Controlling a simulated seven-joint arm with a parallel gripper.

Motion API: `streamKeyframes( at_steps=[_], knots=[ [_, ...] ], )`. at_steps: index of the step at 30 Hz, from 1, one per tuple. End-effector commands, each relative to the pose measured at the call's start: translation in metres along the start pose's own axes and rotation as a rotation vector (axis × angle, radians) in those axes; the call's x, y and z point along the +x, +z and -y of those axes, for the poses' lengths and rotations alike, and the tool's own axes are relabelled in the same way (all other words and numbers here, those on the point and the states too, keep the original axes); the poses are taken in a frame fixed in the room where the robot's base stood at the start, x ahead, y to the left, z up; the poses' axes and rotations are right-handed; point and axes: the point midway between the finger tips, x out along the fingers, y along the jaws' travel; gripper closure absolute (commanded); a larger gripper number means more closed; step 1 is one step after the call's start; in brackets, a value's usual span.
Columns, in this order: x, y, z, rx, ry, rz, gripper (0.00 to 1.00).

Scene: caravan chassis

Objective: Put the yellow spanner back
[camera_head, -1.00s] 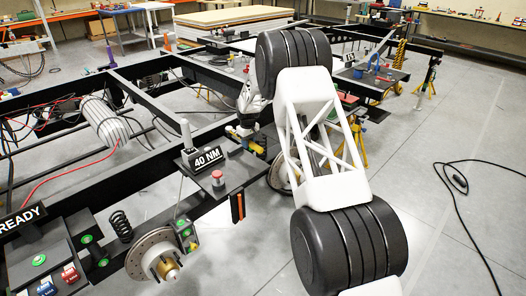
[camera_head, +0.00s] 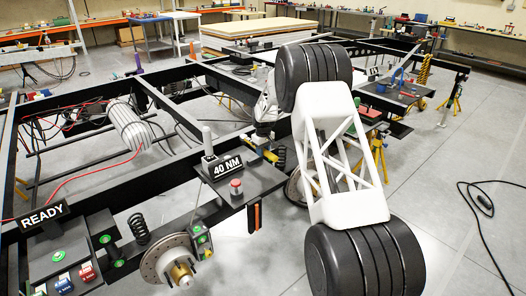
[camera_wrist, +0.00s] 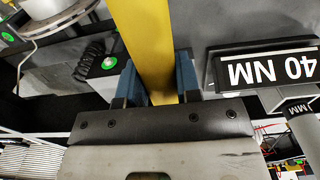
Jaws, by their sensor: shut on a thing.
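The yellow spanner (camera_wrist: 146,40) shows in the wrist view as a broad yellow bar. It runs from the top edge down between the two blue fingers of my gripper (camera_wrist: 158,85). The fingers are shut on it; its far end is out of that view. In the head view my gripper (camera_head: 264,143) is partly hidden by my own arm. It is just behind and right of the "40 NM" sign (camera_head: 227,167), with a bit of yellow beside it. The spanner's full outline cannot be made out there.
A dark tray with a red button (camera_head: 236,187) carries the sign. A brake disc (camera_head: 167,258) and a coil spring (camera_head: 138,228) are at front left. Black chassis beams (camera_head: 100,197) surround this area.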

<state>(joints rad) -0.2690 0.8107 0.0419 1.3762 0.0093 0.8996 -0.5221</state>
Motion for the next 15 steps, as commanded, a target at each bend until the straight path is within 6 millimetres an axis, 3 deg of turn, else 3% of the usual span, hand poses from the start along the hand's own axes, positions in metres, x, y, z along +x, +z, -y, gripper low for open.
streamKeyframes(
  at_steps=[15],
  knots=[
    [0.032, 0.000, 0.000, 0.000, 0.001, -0.001, 1.00]
  ],
)
